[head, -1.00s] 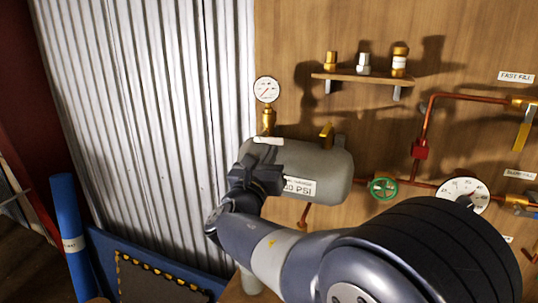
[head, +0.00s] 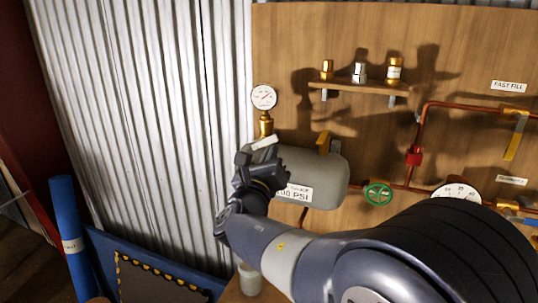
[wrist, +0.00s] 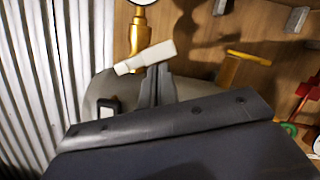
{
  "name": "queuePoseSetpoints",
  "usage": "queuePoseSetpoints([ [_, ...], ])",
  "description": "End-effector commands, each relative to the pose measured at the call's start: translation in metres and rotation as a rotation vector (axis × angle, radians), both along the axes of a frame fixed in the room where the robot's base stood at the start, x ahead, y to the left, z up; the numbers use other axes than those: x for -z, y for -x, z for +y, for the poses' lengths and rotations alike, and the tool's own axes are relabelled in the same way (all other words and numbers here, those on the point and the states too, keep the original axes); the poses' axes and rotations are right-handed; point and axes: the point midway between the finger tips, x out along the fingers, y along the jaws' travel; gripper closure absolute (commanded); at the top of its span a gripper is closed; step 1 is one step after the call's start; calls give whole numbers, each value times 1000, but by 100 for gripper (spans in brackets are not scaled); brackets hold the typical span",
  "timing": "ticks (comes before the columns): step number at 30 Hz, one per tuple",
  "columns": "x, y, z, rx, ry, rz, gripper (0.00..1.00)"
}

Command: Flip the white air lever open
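The white lever (head: 265,143) is at the top left of the grey tank (head: 325,172), just below the brass stem of a round gauge. It tilts up to the right in the head view. In the wrist view the white lever (wrist: 147,57) lies across the tips of my gripper (wrist: 157,80). The two fingers look close together, with the lever at or just beyond their tips; I cannot tell if they touch it. My gripper (head: 262,160) is in front of the tank's left end and hides part of it, with the lever's mount.
A gauge (head: 264,97) stands above the lever. A yellow handle (head: 324,142) is on the tank's top, right of my gripper. A green handwheel (head: 378,193) and red pipes are further right. A shelf (head: 358,87) with fittings is above. Corrugated metal (head: 150,120) is left.

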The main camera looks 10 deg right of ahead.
Motion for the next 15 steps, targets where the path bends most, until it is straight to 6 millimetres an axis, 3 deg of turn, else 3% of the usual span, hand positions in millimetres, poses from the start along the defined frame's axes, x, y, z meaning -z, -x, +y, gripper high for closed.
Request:
queuePoseSetpoints([
  [6, -13, 1, -1, 1, 113, 77, 100],
  [15, -24, -2, 3, 1, 106, 72, 100],
])
